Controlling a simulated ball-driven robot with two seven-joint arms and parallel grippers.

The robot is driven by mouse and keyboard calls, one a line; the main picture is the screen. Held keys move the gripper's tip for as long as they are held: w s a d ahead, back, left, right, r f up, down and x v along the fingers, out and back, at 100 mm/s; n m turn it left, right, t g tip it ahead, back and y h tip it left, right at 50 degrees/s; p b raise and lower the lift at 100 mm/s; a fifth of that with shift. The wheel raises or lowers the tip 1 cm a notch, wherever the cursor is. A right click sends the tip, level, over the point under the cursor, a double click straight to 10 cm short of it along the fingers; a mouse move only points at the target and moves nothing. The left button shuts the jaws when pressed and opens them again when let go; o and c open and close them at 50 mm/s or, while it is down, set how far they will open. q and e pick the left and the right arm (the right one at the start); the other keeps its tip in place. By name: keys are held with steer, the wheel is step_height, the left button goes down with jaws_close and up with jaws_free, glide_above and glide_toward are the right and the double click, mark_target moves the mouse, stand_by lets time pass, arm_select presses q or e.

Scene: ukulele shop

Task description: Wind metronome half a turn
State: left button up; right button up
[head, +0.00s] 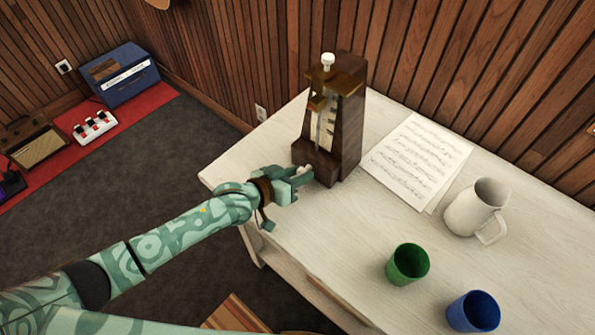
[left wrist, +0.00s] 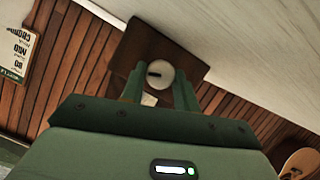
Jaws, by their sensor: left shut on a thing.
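A dark wooden metronome (head: 338,140) stands upright at the far left end of the white table, with a pale scale and a white-topped rod on its front. My left gripper (head: 300,172) reaches in from the left at the base of the metronome. In the left wrist view my left gripper (left wrist: 158,85) has its two green fingers on either side of a round white winding key (left wrist: 160,73) with a dark slot. It is shut on this key, which sits against the brown metronome side (left wrist: 140,45). My right gripper is not in view.
Sheet music (head: 418,160) lies right of the metronome on the white table (head: 340,230). A white jug (head: 474,208), a green cup (head: 408,264) and a blue cup (head: 473,312) stand further right. A wood-panelled wall rises behind. The table is bare in front of the metronome.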

arm_select(q)
steer(key=shift+f, duration=0.1)
steer(key=o, duration=1)
steer(key=shift+c, duration=0.2)
steer(key=p+v, duration=0.4)
steer(key=v, duration=1.2)
steer(key=shift+s+p, duration=0.15)
steer(key=shift+p, duration=0.25)
steer(key=shift+a, duration=0.1)
